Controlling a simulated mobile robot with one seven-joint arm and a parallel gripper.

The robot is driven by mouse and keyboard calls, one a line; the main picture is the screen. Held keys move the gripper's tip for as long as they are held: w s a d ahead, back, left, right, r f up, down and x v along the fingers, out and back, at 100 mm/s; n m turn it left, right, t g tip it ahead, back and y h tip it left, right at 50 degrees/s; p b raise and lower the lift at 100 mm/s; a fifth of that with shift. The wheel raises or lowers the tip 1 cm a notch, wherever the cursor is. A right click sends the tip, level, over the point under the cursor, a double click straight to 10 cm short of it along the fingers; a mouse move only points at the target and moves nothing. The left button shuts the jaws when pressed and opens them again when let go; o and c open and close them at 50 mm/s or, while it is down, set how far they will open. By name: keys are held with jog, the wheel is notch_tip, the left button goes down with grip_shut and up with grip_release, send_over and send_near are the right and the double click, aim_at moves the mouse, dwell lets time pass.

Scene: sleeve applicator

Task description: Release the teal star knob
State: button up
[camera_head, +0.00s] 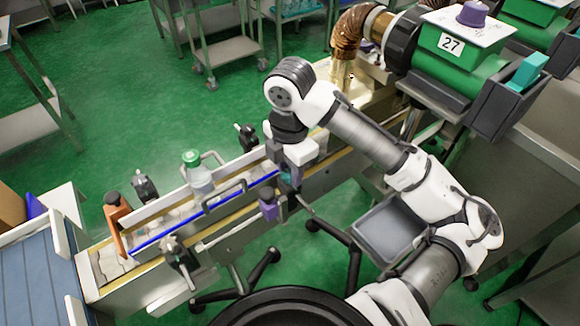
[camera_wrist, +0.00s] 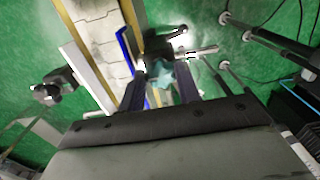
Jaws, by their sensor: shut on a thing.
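The teal star knob (camera_wrist: 186,82) shows between the two dark fingers of my gripper (camera_wrist: 163,88) in the wrist view. The fingers are shut on it, one at each side. In the head view my gripper (camera_head: 291,176) points down at the near side rail of the conveyor, and only a sliver of teal shows between its fingers. A dark clamp with a metal rod sits just beyond the knob in the wrist view. The lower part of the knob is hidden by the fingers.
A conveyor (camera_head: 130,255) with a blue guide strip runs beneath my arm. A clear bottle with a green cap (camera_head: 192,160) stands on it. A purple part (camera_head: 268,205) sits on the near rail left of my gripper. A green machine (camera_head: 455,50) stands at the upper right.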

jog(key=o, duration=1)
